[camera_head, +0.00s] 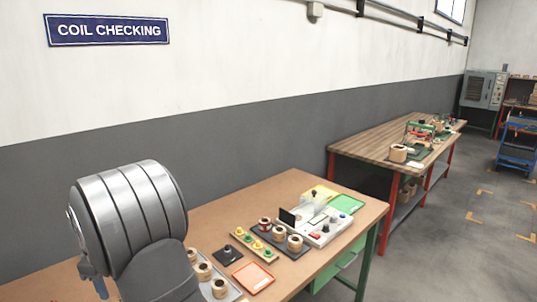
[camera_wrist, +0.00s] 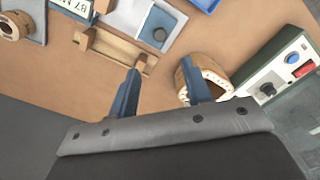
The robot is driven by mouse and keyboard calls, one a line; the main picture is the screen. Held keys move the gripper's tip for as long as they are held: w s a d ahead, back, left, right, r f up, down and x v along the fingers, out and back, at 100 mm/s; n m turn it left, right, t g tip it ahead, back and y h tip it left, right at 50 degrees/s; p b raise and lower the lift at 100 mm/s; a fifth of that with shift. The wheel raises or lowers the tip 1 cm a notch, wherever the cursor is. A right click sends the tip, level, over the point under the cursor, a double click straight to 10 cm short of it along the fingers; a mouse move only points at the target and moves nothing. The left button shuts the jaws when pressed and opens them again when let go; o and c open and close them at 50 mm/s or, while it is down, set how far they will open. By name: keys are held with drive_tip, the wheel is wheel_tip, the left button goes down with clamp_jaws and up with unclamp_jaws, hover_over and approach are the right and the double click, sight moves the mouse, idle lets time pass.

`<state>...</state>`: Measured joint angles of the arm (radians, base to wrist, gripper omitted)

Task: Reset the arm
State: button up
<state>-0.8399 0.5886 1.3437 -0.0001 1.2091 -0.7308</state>
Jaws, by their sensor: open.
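My gripper (camera_wrist: 160,80) shows in the wrist view, its two blue-grey fingers spread apart with bare table seen between them. It is open and empty. The right finger overlaps a tan coil (camera_wrist: 215,78) in the picture; I cannot tell whether they touch.
In the head view several coils, a green-and-yellow peg rack (camera_head: 254,245), a red-rimmed tray (camera_head: 253,277) and a white test device (camera_head: 318,225) stand on the bench. In the wrist view a control box (camera_wrist: 262,88) is at right and a wooden rack (camera_wrist: 118,50) beyond the fingers.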

wheel_tip(320, 180, down, 12)
drive_tip(key=shift+f, duration=0.15)
drive_tip(key=w+d, duration=0.4)
drive_tip(key=shift+w+f, duration=0.1)
drive_tip(key=shift+f, duration=0.3)
wheel_tip(320, 180, up, 16)
drive_tip(key=w+m, duration=0.1)
drive_tip(key=m, duration=0.7)
drive_tip(key=shift+w+d+m, duration=0.2)
drive_tip(key=shift+d+m, duration=0.2)
drive_tip(key=shift+r, duration=0.1)
drive_tip(key=shift+c, duration=0.5)
